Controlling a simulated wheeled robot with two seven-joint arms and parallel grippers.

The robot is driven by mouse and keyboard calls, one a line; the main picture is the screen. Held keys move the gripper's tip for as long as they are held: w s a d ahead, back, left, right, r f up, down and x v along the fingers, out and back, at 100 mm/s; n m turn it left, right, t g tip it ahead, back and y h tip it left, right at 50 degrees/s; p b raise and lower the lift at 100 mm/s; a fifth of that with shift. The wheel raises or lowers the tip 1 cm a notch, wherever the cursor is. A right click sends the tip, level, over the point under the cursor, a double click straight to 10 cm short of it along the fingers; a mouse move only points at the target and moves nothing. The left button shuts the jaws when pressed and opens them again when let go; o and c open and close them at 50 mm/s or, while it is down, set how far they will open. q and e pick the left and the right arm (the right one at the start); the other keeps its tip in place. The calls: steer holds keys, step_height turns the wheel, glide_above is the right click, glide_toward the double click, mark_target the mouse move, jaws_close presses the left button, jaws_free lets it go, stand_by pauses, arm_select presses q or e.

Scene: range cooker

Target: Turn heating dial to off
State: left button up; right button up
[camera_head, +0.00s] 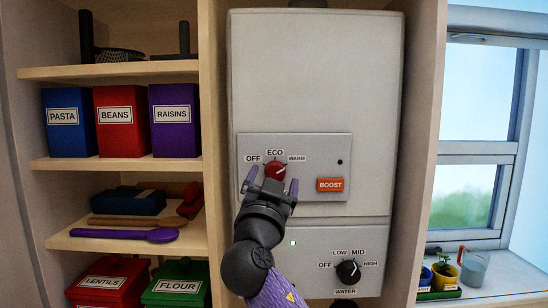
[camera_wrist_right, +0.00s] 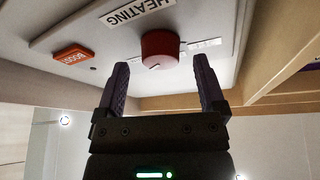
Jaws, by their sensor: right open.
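The red heating dial (camera_head: 275,169) sits on the upper grey panel, below the labels OFF, ECO and WARM. I cannot tell for sure which label its small light mark points to. My right gripper (camera_head: 270,182) is open in front of the dial, its fingers spread to either side of it. In the right wrist view the dial (camera_wrist_right: 160,46) is just beyond and between the open fingertips (camera_wrist_right: 161,72), with gaps on both sides and no visible contact. The gripper hides the HEATING label in the head view. My left gripper is not in view.
An orange BOOST button (camera_head: 330,184) is right of the dial. A black water dial (camera_head: 348,271) is on the lower panel. Shelves with labelled boxes, such as the purple RAISINS box (camera_head: 175,119), stand left. A window sill with pots (camera_head: 444,275) is right.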

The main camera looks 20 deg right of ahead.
steer(key=shift+w+d+r, duration=0.2)
steer(key=shift+w+r, duration=0.15)
steer(key=shift+w, duration=0.05)
steer(key=shift+w+f, duration=0.1)
steer(key=shift+w, duration=0.2)
steer(key=shift+c, duration=0.2)
steer(key=shift+s, duration=0.1)
steer(key=shift+c, duration=1.3)
jaws_close()
